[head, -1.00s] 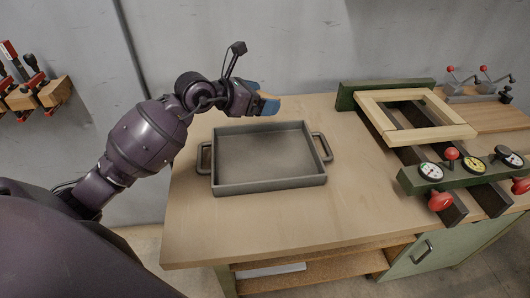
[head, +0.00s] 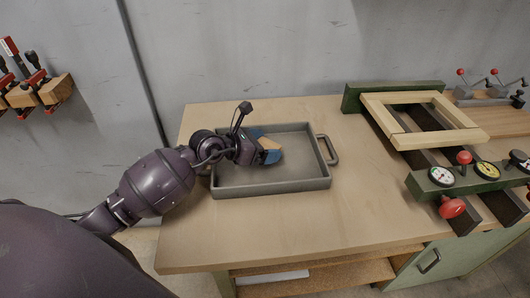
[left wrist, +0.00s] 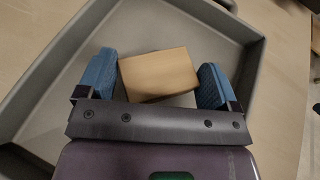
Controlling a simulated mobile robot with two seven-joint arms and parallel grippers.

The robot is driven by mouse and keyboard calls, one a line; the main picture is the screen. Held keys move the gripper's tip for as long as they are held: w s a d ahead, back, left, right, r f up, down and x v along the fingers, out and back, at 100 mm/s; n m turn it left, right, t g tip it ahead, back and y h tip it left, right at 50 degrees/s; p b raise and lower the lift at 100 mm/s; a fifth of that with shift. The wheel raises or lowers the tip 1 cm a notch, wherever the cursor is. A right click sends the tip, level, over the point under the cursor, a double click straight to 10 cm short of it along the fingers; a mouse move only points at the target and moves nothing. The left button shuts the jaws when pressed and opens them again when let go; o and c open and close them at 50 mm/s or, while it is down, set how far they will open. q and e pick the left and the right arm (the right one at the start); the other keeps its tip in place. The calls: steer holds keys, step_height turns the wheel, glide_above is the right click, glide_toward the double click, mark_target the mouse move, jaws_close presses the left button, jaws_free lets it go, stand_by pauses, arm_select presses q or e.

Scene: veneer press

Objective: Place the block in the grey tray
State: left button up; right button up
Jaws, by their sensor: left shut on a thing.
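The grey tray (head: 300,184) is a shallow rectangular pan with side handles, lying on the workbench; it also shows in the left wrist view (left wrist: 33,85). My left gripper (head: 266,146) has blue fingertips and is over the inside of the tray. It is shut on the light wooden block (head: 268,143). In the left wrist view the block (left wrist: 158,74) sits between the two blue fingers, a little tilted, with the tray floor behind it. I cannot tell whether the block touches the floor. My arm hides the tray's left handle. My right gripper is not in view.
The wooden workbench (head: 350,205) is clear in front of the tray. To the right stands a green press with gauges, red knobs and a pale wooden frame (head: 440,138). Clamps with wooden blocks (head: 35,90) are on the wall at left.

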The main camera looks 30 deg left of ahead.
arm_select(q)
steer(key=shift+f, duration=1.15)
steer(key=shift+f, duration=0.25)
steer(key=o, duration=0.7)
steer(key=shift+r, duration=0.1)
steer(key=shift+r, duration=0.2)
steer(key=v, duration=1.2)
steer(key=shift+f+p, duration=0.1)
steer(key=shift+p, duration=0.25)
